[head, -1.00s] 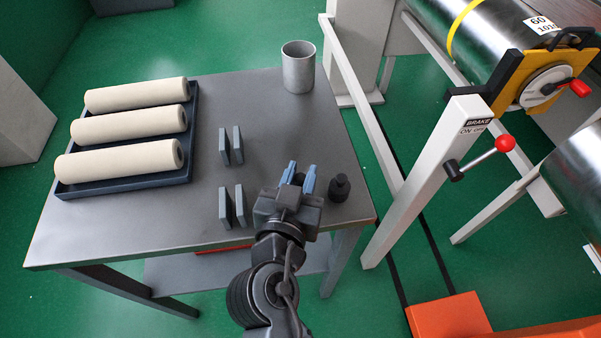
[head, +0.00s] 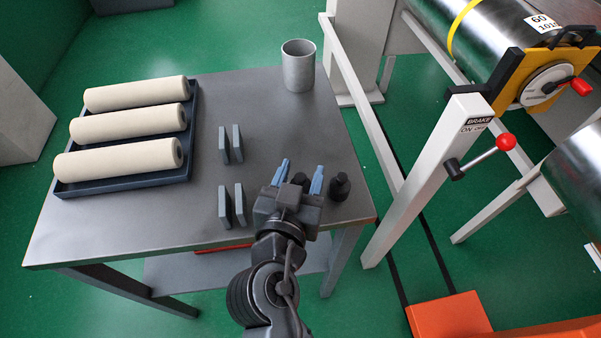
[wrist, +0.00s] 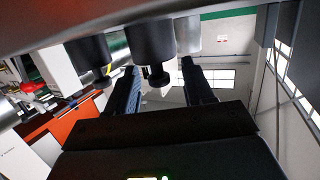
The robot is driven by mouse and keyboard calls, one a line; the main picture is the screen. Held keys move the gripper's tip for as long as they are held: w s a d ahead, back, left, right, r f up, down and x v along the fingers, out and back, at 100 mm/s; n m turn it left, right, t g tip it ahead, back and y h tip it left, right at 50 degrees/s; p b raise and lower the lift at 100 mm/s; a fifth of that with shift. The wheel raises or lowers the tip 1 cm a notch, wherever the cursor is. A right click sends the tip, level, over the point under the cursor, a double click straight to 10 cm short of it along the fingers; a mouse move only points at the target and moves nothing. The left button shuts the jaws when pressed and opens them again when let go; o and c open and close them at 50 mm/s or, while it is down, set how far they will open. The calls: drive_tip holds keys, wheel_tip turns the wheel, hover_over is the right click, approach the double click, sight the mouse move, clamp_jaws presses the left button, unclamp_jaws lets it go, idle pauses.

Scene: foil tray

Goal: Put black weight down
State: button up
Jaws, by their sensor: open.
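My gripper (head: 299,180) is open over the front right part of the grey table (head: 290,120), its blue fingers spread apart. A black weight (head: 299,179) stands between the fingers, mostly hidden by the gripper in the head view. In the wrist view, which shows the scene upside down, this weight (wrist: 149,40) has its knob between the two dark fingers (wrist: 160,82), with a gap on both sides. A second black weight (head: 340,187) stands just right of the gripper, and it also shows in the wrist view (wrist: 88,55).
A dark tray (head: 125,184) with three cream rolls lies at left. Grey upright plates (head: 231,145) stand in pairs left of the gripper. A metal cup (head: 298,66) is at the back. A brake post (head: 440,165) stands beyond the right edge.

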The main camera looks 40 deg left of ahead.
drive_tip(key=b+v, duration=0.2)
drive_tip(key=v, duration=1)
drive_tip(key=shift+r, duration=0.2)
drive_tip(key=s+d+f+g+h, duration=0.1)
drive_tip(key=d+f, duration=0.3)
drive_tip(key=d, duration=0.7)
drive_tip(key=s+d+f+g+h, duration=0.1)
drive_tip(key=d+f, duration=0.3)
drive_tip(key=d, duration=0.8)
drive_tip(key=s+d+r+m+t+h, duration=0.1)
drive_tip(key=s+d+r+m+h, duration=0.1)
drive_tip(key=s+d+r, duration=0.2)
drive_tip(key=s+d+r+m+t+h, duration=0.1)
drive_tip(key=s+d+r+m+h, duration=0.2)
drive_tip(key=s+d+r, duration=0.2)
drive_tip(key=s+d, duration=0.3)
drive_tip(key=d, duration=0.2)
drive_tip(key=shift+s+t, duration=0.35)
drive_tip(key=shift+t, duration=0.05)
drive_tip(key=shift+d+r, duration=0.1)
